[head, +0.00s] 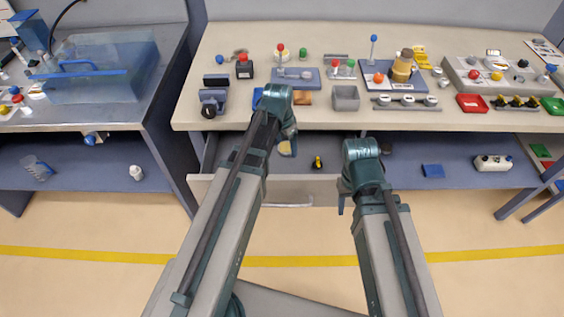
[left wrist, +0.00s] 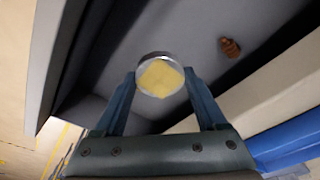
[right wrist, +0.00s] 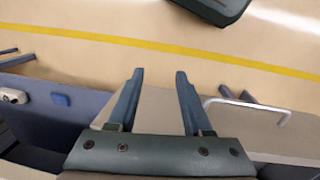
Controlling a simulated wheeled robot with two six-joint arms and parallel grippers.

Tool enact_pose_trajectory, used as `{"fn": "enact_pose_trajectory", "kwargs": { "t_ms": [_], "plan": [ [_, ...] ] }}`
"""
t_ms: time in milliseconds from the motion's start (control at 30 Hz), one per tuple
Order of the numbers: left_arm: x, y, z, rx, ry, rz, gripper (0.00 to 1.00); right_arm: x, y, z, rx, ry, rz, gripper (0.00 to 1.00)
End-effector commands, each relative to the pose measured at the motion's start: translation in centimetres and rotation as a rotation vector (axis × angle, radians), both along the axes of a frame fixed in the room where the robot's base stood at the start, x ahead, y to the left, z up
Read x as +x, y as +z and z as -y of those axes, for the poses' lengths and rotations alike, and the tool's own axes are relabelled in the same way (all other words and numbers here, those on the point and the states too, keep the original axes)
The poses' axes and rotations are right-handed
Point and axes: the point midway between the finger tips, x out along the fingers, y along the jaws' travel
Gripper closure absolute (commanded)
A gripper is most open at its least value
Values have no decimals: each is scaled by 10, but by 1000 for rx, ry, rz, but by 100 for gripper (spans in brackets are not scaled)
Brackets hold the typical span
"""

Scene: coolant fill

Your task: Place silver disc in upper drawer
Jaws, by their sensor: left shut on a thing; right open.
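The silver disc (left wrist: 160,76), with a pale yellow face, is held between the fingertips of my left gripper (left wrist: 160,84) in the left wrist view. In the head view the disc (head: 285,148) shows beside the left arm's end, over the open drawer. The upper drawer (head: 310,188) is pulled out under the workbench. The grey drawer interior (left wrist: 200,40) lies behind the disc in the left wrist view. I cannot tell how far the disc is above its floor. My right gripper (right wrist: 160,75) is open and empty, near the drawer front with its handle (right wrist: 245,105).
A small dark and yellow item (head: 318,162) lies in the drawer; a brown item (left wrist: 230,47) shows inside it in the left wrist view. The workbench top (head: 225,60) holds many parts. A blue box (head: 433,170) and a white case (head: 492,163) lie on the lower shelf.

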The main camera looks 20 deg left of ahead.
Motion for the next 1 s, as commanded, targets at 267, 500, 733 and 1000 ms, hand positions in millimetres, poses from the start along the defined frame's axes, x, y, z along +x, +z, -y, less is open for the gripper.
{"fn": "enact_pose_trajectory", "kwargs": {
  "t_ms": [267, 500, 733, 1000],
  "plan": [
    [0, -16, -5, 0, 8, 0, 62, 0, -16, 0, 0, 0, 0, 50],
    [0, -41, -5, 0, 8, 0, 62, 0, -41, 0, 0, 0, 0, 50],
    [0, -76, -5, 0, 7, 0, 62, 0, -76, 0, 0, 1, 0, 50],
    [0, -79, -5, 0, 7, 0, 62, 0, -79, 0, 0, 1, 0, 50]
  ]
}}
